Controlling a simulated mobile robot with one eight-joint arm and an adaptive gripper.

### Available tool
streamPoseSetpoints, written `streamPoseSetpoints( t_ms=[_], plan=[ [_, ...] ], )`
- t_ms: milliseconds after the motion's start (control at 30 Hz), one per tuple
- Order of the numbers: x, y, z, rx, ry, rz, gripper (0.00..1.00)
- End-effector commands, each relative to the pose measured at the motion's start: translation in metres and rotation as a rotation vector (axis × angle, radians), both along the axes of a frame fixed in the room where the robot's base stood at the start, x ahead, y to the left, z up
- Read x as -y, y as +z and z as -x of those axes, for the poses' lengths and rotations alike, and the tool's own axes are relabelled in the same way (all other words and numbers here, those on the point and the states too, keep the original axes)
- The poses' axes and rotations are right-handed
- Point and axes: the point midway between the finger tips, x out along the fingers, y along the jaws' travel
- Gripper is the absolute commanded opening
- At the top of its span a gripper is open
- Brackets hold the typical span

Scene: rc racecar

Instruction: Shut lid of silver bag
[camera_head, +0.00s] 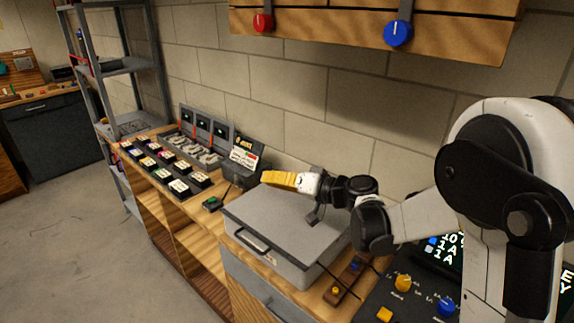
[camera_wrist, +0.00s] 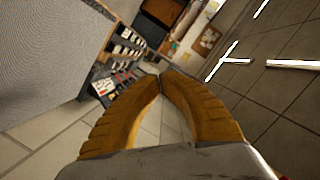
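The silver bag (camera_head: 285,222) is a grey hard case on the wooden bench, with a dark handle on its front side. Its flat lid lies down over the body, and I see no clear gap along the front edge. My gripper (camera_head: 268,178) is above the rear part of the lid, pointing left. In the wrist view, the yellow fingers of my gripper (camera_wrist: 160,77) meet at their tips with nothing between them. A grey textured surface at the left there appears to be the lid (camera_wrist: 45,60). Whether my gripper touches the lid is unclear.
Left of the case stand a dark box with a raised lid (camera_head: 243,160), a small green-topped device (camera_head: 213,203) and a rack of small coloured packs (camera_head: 165,173). A control panel (camera_head: 405,300) is at the right. A block wall rises close behind.

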Motion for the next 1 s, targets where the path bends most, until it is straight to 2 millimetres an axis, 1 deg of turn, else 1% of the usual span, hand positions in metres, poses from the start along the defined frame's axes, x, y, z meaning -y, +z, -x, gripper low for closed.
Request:
streamPoseSetpoints(
  t_ms=[33, 300, 500, 600, 700, 833, 1000],
  plan=[
    [-0.008, -0.018, 0.008, 0.029, 0.004, 0.03, 0.0],
    [-0.034, -0.082, 0.035, 0.205, 0.004, 0.205, 0.0],
    [-0.045, -0.122, 0.045, 0.312, 0.001, 0.312, 0.0],
    [-0.047, -0.139, 0.047, 0.354, 0.001, 0.354, 0.0],
    [-0.049, -0.151, 0.049, 0.388, 0.001, 0.388, 0.0],
    [-0.05, -0.162, 0.05, 0.419, 0.0, 0.418, 0.0],
    [-0.05, -0.169, 0.05, 0.439, 0.0, 0.44, 0.0]
  ],
)
